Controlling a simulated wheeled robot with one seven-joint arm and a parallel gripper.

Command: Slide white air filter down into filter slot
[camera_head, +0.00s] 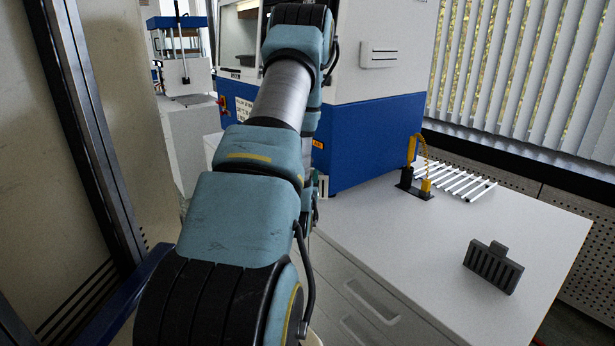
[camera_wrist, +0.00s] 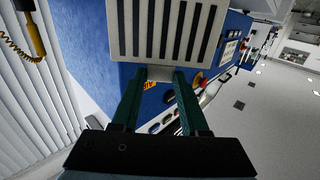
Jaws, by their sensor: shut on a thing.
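In the wrist view my gripper (camera_wrist: 161,76) has its two green fingers closed on the small tab at the base of the white air filter (camera_wrist: 168,52). The filter is a pale panel with a row of dark slots, and it is cut off by the top edge of the picture. Blue machine housing lies behind it. In the head view my arm covers the gripper and the held filter. I cannot make out the filter slot with certainty in either view.
A blue and white machine (camera_head: 372,140) stands at the back of the white bench (camera_head: 400,235). A dark grey slotted filter (camera_head: 492,267) stands on the bench at right. A yellow-cabled device (camera_head: 416,187) and a white rack (camera_head: 455,180) are behind it. The bench's middle is clear.

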